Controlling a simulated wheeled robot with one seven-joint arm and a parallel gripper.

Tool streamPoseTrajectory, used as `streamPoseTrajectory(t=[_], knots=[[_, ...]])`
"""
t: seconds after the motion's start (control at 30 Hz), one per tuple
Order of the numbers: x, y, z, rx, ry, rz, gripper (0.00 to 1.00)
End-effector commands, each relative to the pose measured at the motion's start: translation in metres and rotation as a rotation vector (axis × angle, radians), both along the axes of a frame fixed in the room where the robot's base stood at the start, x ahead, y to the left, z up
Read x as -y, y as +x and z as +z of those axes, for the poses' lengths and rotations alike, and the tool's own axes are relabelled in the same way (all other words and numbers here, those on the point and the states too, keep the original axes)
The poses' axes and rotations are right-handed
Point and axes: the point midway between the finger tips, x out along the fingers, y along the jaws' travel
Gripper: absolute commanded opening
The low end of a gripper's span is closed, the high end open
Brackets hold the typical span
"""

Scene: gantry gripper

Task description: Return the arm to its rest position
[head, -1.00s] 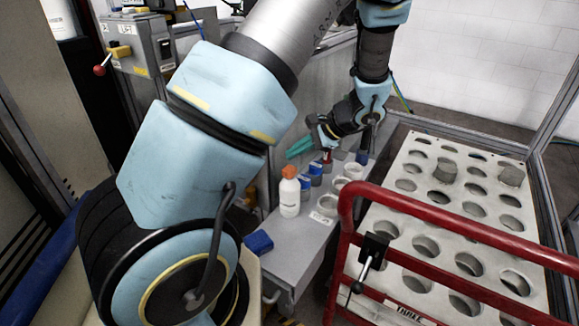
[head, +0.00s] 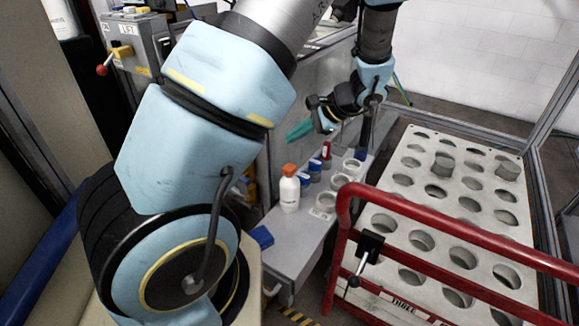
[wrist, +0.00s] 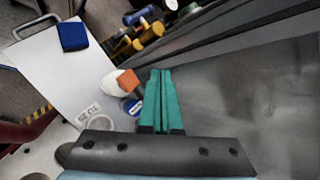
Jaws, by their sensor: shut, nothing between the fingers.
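My gripper (head: 299,131) has teal fingers that are shut with nothing between them. In the head view it hangs above the back of the narrow grey shelf (head: 285,240), pointing left. It is clear of the bottles and cups below it. In the wrist view the closed fingers (wrist: 160,98) point toward a grey panel and the shelf. My blue and black arm fills the left and middle of the head view.
A white bottle with an orange cap (head: 289,188) and several cups stand on the shelf. A blue block (head: 261,237) lies at its front left. A red rail (head: 455,245) stands before a plate with round holes (head: 425,205). A lift control box (head: 140,40) is at upper left.

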Motion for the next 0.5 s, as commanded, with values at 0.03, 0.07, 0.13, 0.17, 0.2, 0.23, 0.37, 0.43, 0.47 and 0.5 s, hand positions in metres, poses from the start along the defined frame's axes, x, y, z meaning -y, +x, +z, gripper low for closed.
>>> streamPoseTrajectory(t=[0.03,0.07,0.13,0.17,0.2,0.23,0.37,0.43,0.47,0.5], knots=[[0.000,0.000,0.000,0.000,0.000,0.000,0.00],[0.000,0.000,0.000,0.000,0.000,0.000,0.00],[0.000,0.000,0.000,0.000,0.000,0.000,0.00],[0.000,0.000,0.000,0.000,0.000,0.000,0.00],[0.000,0.000,0.000,0.000,0.000,0.000,0.00],[-0.001,0.000,0.000,-0.001,-0.001,0.002,0.00],[-0.014,-0.006,0.003,-0.014,-0.050,0.062,0.00],[-0.030,-0.016,0.007,-0.032,-0.119,0.139,0.00],[-0.038,-0.022,0.009,-0.038,-0.157,0.182,0.00],[-0.049,-0.030,0.012,-0.045,-0.215,0.247,0.00]])
